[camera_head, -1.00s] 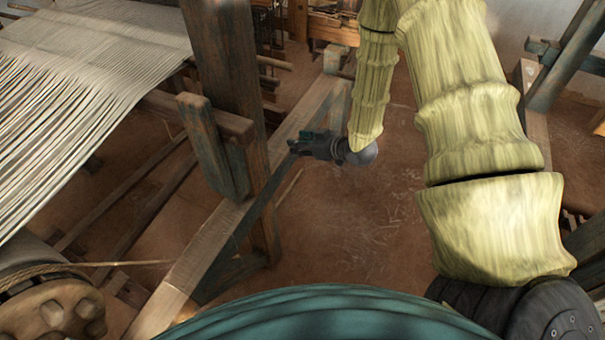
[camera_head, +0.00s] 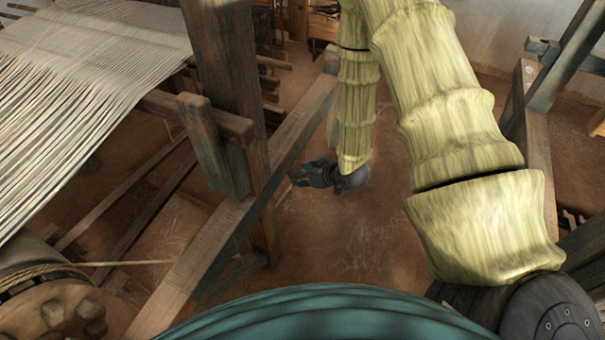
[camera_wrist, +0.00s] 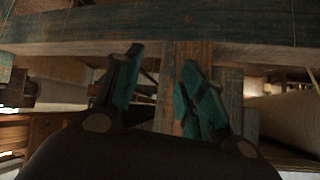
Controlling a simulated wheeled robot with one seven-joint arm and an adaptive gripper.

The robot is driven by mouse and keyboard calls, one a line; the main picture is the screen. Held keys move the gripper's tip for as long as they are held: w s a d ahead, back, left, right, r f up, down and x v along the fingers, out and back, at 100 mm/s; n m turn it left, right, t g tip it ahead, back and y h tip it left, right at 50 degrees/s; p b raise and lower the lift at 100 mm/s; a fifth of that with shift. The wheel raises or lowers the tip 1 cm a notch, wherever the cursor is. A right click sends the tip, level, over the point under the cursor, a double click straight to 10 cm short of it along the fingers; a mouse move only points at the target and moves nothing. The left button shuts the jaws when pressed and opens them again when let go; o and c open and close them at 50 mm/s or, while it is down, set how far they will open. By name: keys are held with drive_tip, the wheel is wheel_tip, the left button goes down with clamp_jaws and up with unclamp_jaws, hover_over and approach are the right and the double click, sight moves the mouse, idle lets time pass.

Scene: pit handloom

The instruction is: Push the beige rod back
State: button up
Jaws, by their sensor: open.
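A thin beige rod (camera_head: 128,263) shows at the lower left in the head view. It runs nearly level from the roped roller to the long wooden beam. My gripper (camera_head: 296,175) is in the middle of the head view, well to the right of this rod and apart from it, beside the beam and the loom post. In the wrist view my gripper (camera_wrist: 160,78) has its two green-and-dark fingers spread, with nothing held between them. I cannot make out the beige rod in the wrist view.
A wooden post (camera_head: 228,80) and a long slanting beam (camera_head: 180,285) stand left of my gripper. Pale warp threads (camera_head: 85,75) fill the upper left. A toothed wooden wheel (camera_head: 45,312) is at lower left. A dark crossbeam (camera_wrist: 160,25) spans the wrist view. Brown floor (camera_head: 340,240) is clear.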

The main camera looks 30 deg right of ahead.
drive_tip(key=n+t+y+b, duration=0.5)
drive_tip(key=n+y, duration=0.2)
approach(284, 66)
drive_tip(key=shift+w+d+f+p+x, duration=0.15)
drive_tip(key=shift+p+x, duration=0.25)
drive_tip(key=shift+x, duration=1.35)
drive_tip(key=shift+w+d+f+p+x, duration=0.15)
drive_tip(key=shift+p+x, duration=0.25)
drive_tip(key=shift+x, duration=1.4)
drive_tip(key=shift+d+p+x, duration=0.15)
drive_tip(key=shift+p+x, duration=0.25)
drive_tip(key=shift+x, duration=1.35)
clamp_jaws()
